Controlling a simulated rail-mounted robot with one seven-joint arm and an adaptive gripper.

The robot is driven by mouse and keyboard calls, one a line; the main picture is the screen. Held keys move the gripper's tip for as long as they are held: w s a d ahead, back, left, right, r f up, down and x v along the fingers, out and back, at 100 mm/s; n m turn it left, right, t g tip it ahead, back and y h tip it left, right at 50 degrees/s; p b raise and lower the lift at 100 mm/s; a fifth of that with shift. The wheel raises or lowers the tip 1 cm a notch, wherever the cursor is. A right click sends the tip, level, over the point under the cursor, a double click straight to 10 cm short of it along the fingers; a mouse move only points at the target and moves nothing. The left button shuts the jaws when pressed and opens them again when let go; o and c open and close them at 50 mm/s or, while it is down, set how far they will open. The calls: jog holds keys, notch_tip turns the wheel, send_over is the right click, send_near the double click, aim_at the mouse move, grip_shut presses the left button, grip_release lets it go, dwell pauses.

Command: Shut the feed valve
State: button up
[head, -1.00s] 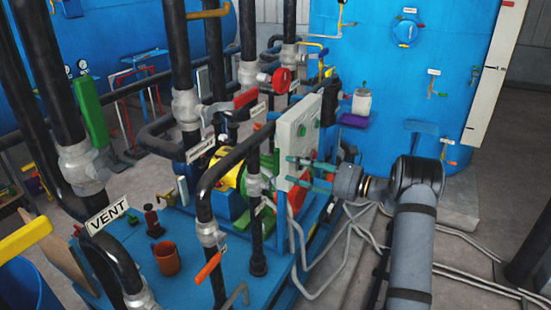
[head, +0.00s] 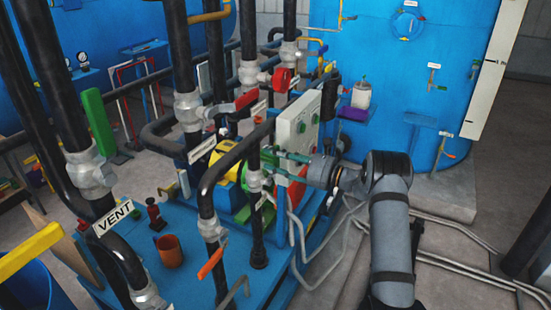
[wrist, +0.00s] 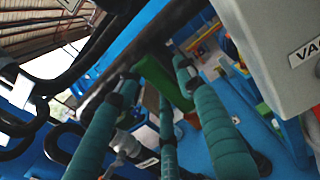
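No label reading "feed" is legible, so I cannot tell for certain which valve is the feed valve. A green lever (head: 265,199) sits on a black vertical pipe beside the white control box, close to my gripper (head: 277,164). In the wrist view a green lever (wrist: 162,82) shows beyond and between the teal fingers of my gripper (wrist: 156,70). The fingers are spread, with nothing visibly held. Whether the fingers touch the pipe or lever cannot be told.
The control box (head: 297,128) stands right beside my gripper; its edge fills the wrist view's upper right (wrist: 275,55). A VENT tag (head: 115,217) hangs front left.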

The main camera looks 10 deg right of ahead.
grip_shut()
dwell(0.6)
